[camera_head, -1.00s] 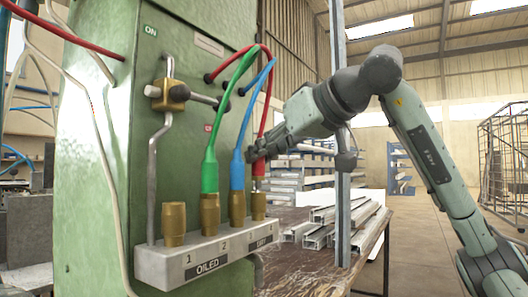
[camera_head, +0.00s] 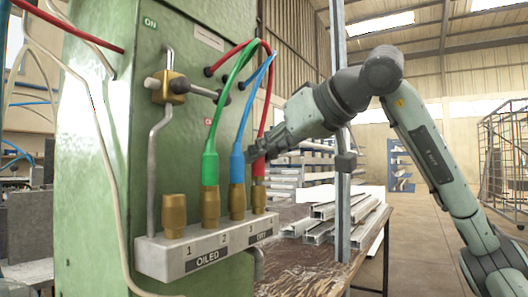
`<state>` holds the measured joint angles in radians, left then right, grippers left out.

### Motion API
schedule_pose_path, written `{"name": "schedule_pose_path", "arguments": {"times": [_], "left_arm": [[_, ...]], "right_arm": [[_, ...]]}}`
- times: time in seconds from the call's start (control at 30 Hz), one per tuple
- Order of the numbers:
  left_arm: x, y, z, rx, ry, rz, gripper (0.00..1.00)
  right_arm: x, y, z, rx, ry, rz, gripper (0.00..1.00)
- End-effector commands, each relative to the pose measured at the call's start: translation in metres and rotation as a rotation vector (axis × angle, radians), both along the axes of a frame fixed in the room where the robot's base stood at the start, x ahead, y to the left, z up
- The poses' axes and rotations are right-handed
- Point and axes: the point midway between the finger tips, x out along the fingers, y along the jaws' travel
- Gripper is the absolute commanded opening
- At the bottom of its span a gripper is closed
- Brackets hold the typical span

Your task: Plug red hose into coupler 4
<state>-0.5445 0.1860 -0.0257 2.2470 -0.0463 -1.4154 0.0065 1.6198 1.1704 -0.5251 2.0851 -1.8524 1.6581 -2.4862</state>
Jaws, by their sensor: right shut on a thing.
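The red hose (camera_head: 266,100) arches out of the green machine panel and comes down to its red plug (camera_head: 258,168) over the rightmost brass coupler (camera_head: 258,200). My right gripper (camera_head: 256,153) is shut on the red hose's plug end, coming from the right. The plug is upright and in line with the coupler, its lower end at the coupler's top. I cannot tell how deep it sits. The coupler block (camera_head: 205,249) has numbers 1, 2 and 3 visible; I cannot read a 4. My left gripper is not in view.
The green hose (camera_head: 210,165) stands in the second coupler and the blue hose (camera_head: 237,165) in the third, close to my gripper. The leftmost coupler (camera_head: 174,215) is empty. Metal profiles (camera_head: 325,222) lie on a table at right, behind a metal post (camera_head: 342,200).

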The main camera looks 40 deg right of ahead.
Motion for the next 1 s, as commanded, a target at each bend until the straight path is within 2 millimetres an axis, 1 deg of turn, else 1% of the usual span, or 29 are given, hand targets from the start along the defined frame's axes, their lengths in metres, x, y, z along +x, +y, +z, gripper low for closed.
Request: {"name": "schedule_pose_path", "arguments": {"times": [0.63, 0.83, 0.87, 1.0], "left_arm": [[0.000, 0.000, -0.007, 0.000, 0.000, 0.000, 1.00], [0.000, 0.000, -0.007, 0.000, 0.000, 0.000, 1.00], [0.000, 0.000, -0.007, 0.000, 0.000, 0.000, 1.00], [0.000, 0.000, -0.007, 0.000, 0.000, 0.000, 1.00]], "right_arm": [[0.000, 0.000, -0.012, 0.000, 0.003, 0.000, 0.00], [0.000, 0.000, -0.011, 0.000, 0.004, 0.000, 0.00], [0.000, 0.000, -0.011, 0.000, 0.004, 0.000, 0.19], [0.000, 0.000, -0.011, 0.000, 0.003, 0.000, 0.37]]}}
